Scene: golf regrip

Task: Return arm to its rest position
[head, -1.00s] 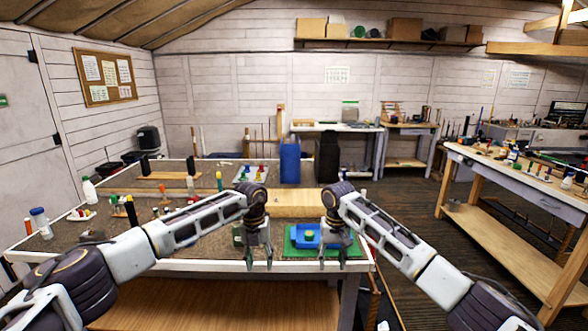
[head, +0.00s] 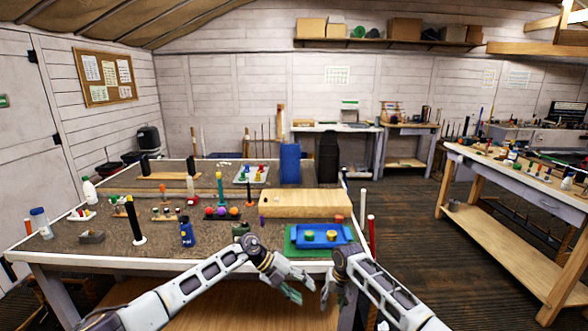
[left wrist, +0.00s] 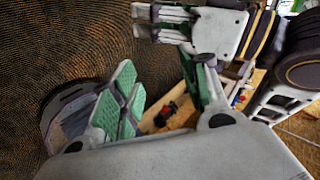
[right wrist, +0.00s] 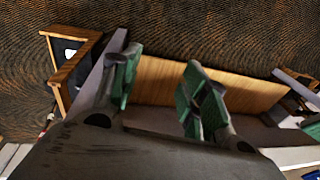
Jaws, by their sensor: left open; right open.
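In the head view my left gripper (head: 292,286) is open and empty, low in front of the workbench (head: 190,262). In the left wrist view the green finger pads of the left gripper (left wrist: 155,95) stand apart with nothing between them. My right gripper (head: 328,292) is close beside it in the head view, partly hidden by its own arm. In the right wrist view the right gripper (right wrist: 155,90) has its green pads apart and empty. Both grippers are below the bench top's height in the picture, off its front edge.
A blue tray (head: 345,233) with yellow-green round pieces lies on a green mat (head: 292,248) at the bench's front right. A wooden block (head: 300,203) lies behind it. Bottles, pegs and a blue can (head: 186,233) stand on the left. Open floor lies to the right.

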